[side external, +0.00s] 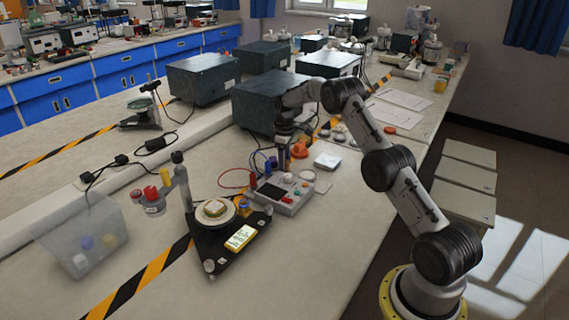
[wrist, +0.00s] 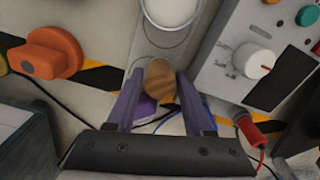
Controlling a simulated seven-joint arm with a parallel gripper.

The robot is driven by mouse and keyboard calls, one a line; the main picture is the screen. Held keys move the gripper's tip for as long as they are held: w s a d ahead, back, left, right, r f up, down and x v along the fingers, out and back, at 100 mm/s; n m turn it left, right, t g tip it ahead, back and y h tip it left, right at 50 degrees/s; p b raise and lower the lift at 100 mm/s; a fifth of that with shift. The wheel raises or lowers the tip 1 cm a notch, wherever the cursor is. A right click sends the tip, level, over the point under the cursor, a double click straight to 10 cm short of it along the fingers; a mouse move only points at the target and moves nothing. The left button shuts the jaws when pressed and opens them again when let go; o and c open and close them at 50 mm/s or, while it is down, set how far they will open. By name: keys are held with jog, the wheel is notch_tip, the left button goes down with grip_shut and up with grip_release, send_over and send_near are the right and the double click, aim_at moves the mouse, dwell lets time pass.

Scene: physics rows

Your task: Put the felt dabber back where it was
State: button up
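In the wrist view a round wooden-topped piece (wrist: 172,80), probably the felt dabber, shows between the purple fingertips of my gripper (wrist: 162,78). The right finger overlaps its edge. I cannot tell whether both fingers touch it or it sits below them. A purple patch (wrist: 146,108) shows beneath, and its nature is unclear. In the side view my gripper (side external: 284,150) points down behind the grey control box, and the wooden-topped piece is not distinguishable there.
The control box (side external: 284,192) with knobs stands close to my gripper, and an orange knobbed piece (side external: 300,150) is beside it. A white round dish (wrist: 172,10) lies near. A black triangular balance (side external: 225,240), a cup holder (side external: 152,205) and a clear bin (side external: 85,238) stand left.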

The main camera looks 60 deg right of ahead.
jog(key=shift+r, duration=0.1)
notch_tip(320, 180, up, 11)
jog(key=s+a+r+m+t, duration=0.1)
jog(key=s+a+r, duration=0.5)
jog(key=a+r, duration=0.3)
jog(key=s+a+r+t, duration=0.2)
jog(key=s+a+r, duration=0.5)
jog(key=a+r, duration=0.2)
jog(key=s+a+f+m+t, duration=0.1)
jog(key=s+a, duration=0.4)
jog(key=s, duration=0.6)
jog(key=s+a+f+m+t, duration=0.1)
jog(key=s+a+f, duration=0.3)
jog(key=s, duration=0.8)
jog(key=shift+s+a+t, duration=0.3)
jog(key=shift+a, duration=0.35)
